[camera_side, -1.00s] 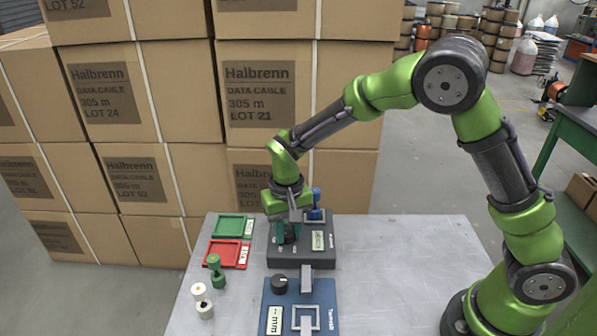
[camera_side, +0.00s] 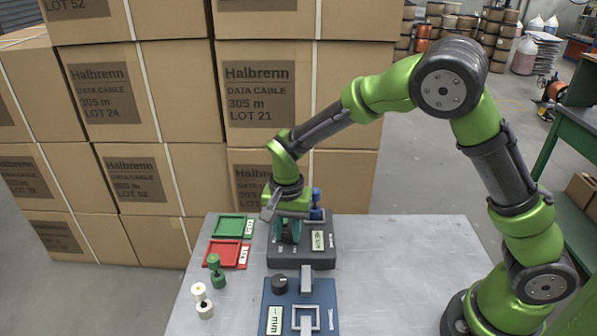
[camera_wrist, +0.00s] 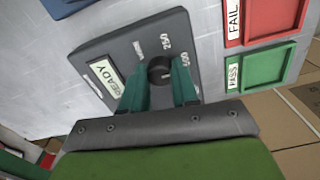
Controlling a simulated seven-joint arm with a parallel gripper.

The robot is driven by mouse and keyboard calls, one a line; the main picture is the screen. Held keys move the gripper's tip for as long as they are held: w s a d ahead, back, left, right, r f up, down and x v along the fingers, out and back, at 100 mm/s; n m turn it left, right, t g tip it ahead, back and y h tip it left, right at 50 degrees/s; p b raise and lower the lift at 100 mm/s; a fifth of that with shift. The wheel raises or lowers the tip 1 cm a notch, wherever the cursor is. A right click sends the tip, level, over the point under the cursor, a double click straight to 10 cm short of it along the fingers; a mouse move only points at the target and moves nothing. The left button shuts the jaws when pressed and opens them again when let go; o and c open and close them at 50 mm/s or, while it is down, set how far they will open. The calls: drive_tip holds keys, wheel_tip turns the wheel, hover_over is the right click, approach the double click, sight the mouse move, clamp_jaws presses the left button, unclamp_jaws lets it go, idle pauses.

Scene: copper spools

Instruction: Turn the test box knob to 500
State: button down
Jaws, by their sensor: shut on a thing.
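The test box (camera_side: 318,258) is a dark grey box on the table with a display reading READY (camera_wrist: 104,76). In the wrist view its round black knob (camera_wrist: 160,69) sits between the two green fingers of my gripper (camera_wrist: 161,82), which is shut on it. Printed marks, among them 250 and 500, ring the knob; I cannot read its pointer surely. In the side view my gripper (camera_side: 289,237) reaches down onto the left part of the box and hides the knob. A blue spool (camera_side: 316,203) stands at the box's back, close to my gripper.
A blue device (camera_side: 285,298) with its own black knob stands in front. A green PASS tray (camera_side: 215,228) and red FAIL tray (camera_side: 210,255) lie left. A green spool (camera_side: 217,271) and white spool (camera_side: 202,301) stand front left. The table's right side is clear.

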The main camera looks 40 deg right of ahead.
sight(288, 232)
drive_tip(key=shift+r, duration=0.1)
drive_tip(key=c, duration=0.8)
unclamp_jaws()
drive_tip(key=shift+c, duration=0.2)
wheel_tip(288, 232, up, 17)
